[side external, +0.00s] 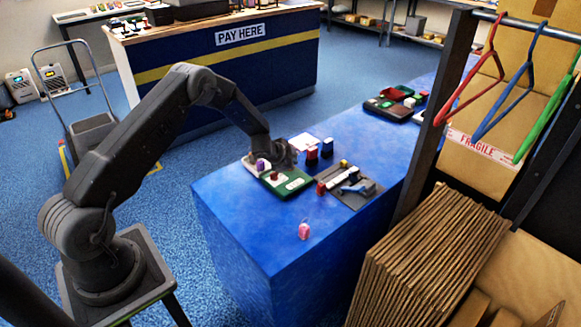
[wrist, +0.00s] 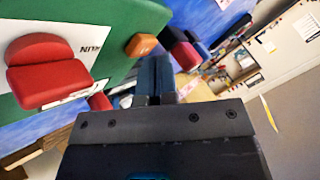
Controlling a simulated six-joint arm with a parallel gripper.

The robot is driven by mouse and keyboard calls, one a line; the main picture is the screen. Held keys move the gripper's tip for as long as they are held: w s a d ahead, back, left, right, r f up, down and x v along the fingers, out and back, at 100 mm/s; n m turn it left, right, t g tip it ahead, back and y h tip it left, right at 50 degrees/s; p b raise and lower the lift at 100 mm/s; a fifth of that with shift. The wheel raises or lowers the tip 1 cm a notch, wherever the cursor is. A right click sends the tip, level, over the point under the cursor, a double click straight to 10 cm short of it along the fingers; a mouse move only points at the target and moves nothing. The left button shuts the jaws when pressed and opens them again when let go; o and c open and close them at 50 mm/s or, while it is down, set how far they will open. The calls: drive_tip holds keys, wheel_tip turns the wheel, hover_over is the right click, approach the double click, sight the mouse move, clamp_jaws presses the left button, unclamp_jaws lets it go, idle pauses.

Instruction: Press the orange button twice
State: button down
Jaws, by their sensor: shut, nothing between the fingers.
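The orange button (wrist: 140,45) sits near the edge of a green board (wrist: 115,25) in the wrist view. My gripper (wrist: 153,62) is shut and empty, its fingertips just below the orange button in the picture; I cannot tell whether they touch it. A large red knob (wrist: 48,75) stands on a white label on the same board. In the side external view the green board (side external: 295,184) lies on the blue counter, with my gripper (side external: 284,160) low over its far edge. The orange button cannot be made out there.
A purple-topped piece (side external: 262,165) and a dark red piece (side external: 274,176) are on the board. To the right lie a grey mat (side external: 358,200) with small items and red and blue blocks (side external: 326,148). A pink object (side external: 304,231) stands nearer the front. The counter's front left is clear.

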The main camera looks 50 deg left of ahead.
drive_tip(key=shift+f, duration=0.25)
drive_tip(key=shift+r, duration=0.1)
idle(0.3)
drive_tip(key=shift+r, duration=0.8)
drive_tip(key=shift+r, duration=2.55)
